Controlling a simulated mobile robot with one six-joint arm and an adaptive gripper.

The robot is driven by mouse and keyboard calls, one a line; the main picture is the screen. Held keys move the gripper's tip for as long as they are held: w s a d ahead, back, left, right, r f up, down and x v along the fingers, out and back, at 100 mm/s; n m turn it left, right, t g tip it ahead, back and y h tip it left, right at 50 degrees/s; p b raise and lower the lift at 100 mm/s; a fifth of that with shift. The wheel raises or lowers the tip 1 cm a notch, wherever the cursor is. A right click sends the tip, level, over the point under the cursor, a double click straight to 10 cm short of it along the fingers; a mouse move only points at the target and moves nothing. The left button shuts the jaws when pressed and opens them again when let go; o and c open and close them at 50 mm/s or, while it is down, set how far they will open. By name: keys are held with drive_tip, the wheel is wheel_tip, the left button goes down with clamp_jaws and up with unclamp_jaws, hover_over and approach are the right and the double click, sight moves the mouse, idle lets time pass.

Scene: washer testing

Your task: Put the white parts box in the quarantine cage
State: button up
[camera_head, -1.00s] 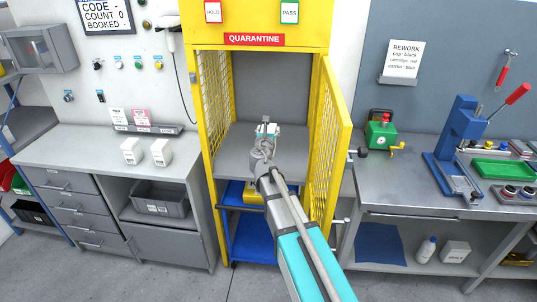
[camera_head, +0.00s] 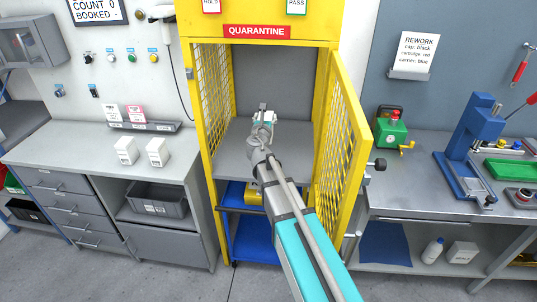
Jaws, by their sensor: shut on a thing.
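The yellow quarantine cage (camera_head: 205,125) stands in the middle with its mesh door (camera_head: 343,140) swung open to the right. Inside it is a grey shelf (camera_head: 235,150) under a red QUARANTINE sign. My gripper (camera_head: 264,114) is inside the cage opening, over the rear part of that shelf. It is shut on the white parts box (camera_head: 271,117), which shows only as a small pale patch; the gripper hides most of it. I cannot tell whether the box touches the shelf.
Two white boxes (camera_head: 125,151) (camera_head: 157,152) stand on the left counter. A blue shelf (camera_head: 253,235) is below the cage. On the right bench are a green device (camera_head: 391,130) and a blue press (camera_head: 470,150). The cage shelf is clear on both sides of my arm.

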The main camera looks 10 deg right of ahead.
drive_tip(key=shift+w+d, duration=0.1)
drive_tip(key=shift+d, duration=0.05)
drive_tip(key=shift+f, duration=0.1)
drive_tip(key=shift+w+f+b, duration=0.1)
drive_tip(key=shift+f+b, duration=0.1)
drive_tip(key=shift+b, duration=0.15)
drive_tip(key=w+a+f+b, duration=0.2)
drive_tip(key=a+f+b, duration=0.3)
drive_tip(key=a, duration=0.1)
drive_tip(key=shift+w+a+f+b, duration=0.2)
drive_tip(key=shift+a+f+b, duration=0.2)
drive_tip(key=w+d+f+b, duration=0.7)
drive_tip(key=w+f+b, duration=0.2)
drive_tip(key=w, duration=0.1)
drive_tip(key=shift+w+d, duration=0.3)
drive_tip(key=shift+d, duration=0.1)
